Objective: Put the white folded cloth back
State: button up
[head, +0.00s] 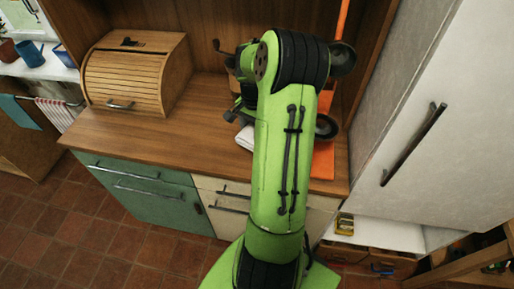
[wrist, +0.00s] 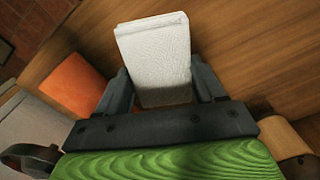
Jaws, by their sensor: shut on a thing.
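The white folded cloth (wrist: 155,50) is between the two dark fingers of my gripper (wrist: 163,85) in the wrist view. The fingers are shut on its sides, and its folded end sticks out beyond the fingertips. In the head view only a small white edge of the cloth (head: 244,137) shows beside my green arm, low over the wooden counter (head: 170,118). I cannot tell whether the cloth touches the counter.
An orange item (wrist: 75,84) lies on the counter, left of the gripper in the wrist view; the head view shows orange (head: 323,160) right of my arm. A wooden bread box (head: 135,75) stands at the left. A pale cabinet door (head: 425,120) stands at the right. The counter's front left is clear.

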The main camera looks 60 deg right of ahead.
notch_tip(320, 180, down, 7)
jog(key=shift+r+b, duration=0.1)
jog(key=shift+b, duration=0.4)
jog(key=o, duration=0.9)
jog(key=shift+o, duration=0.2)
